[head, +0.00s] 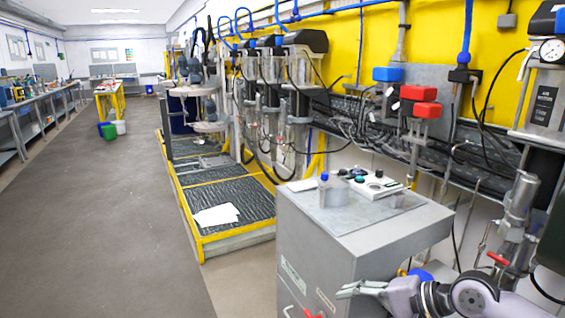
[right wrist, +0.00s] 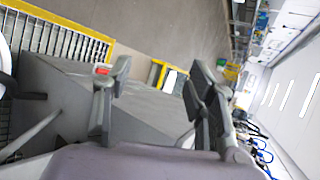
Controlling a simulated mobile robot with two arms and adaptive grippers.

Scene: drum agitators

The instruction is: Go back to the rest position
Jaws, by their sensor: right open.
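My right gripper (head: 350,291) reaches in from the lower right of the head view, in front of the grey cabinet (head: 345,237). Its jaws are open and empty. In the right wrist view my right gripper (right wrist: 157,78) shows its two fingers spread apart with nothing between them. My left gripper is not in view.
Pipes and cables crowd the right. Grey floor (head: 95,215) is clear at left.

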